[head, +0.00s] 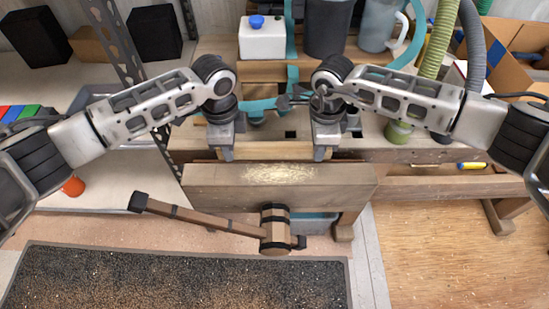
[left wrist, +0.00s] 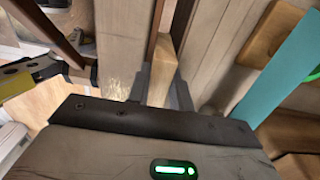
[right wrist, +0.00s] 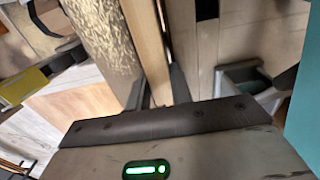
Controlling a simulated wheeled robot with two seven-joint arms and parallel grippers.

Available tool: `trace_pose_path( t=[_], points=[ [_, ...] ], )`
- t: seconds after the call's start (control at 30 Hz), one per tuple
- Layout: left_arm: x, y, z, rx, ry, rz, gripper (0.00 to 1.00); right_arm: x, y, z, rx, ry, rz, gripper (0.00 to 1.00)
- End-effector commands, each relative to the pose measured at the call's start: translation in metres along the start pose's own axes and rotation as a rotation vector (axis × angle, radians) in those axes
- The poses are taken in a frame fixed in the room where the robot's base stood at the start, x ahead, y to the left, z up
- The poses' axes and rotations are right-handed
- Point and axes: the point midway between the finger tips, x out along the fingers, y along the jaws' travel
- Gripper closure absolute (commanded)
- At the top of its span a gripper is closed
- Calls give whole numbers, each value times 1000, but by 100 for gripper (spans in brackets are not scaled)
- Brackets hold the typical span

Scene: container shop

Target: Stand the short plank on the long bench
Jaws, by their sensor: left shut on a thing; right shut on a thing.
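The short plank (head: 272,150) is a pale wooden strip lying level, seen edge-up behind a thick scuffed board at the front of the long bench (head: 415,156). My left gripper (head: 226,152) is shut on its left part and my right gripper (head: 320,152) on its right part. Both point downward. The plank also shows between the fingers in the left wrist view (left wrist: 162,70) and the right wrist view (right wrist: 148,45). Its lower part is hidden by the front board, so I cannot tell what it rests on.
The scuffed front board (head: 225,181) stands close before the plank.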

Motion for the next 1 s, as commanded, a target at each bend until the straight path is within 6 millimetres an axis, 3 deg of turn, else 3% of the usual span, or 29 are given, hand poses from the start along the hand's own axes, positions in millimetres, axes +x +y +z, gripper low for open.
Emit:
trace_pose_path(
  t=[0.6, 1.0],
  points=[
    [-51, 0, 0, -1, 1, -1, 100, -51, 0, 0, 0, -1, -1, 100],
    [-50, 0, 0, -1, 1, -1, 100, -50, 0, 0, 0, -1, -1, 100]
  ],
)
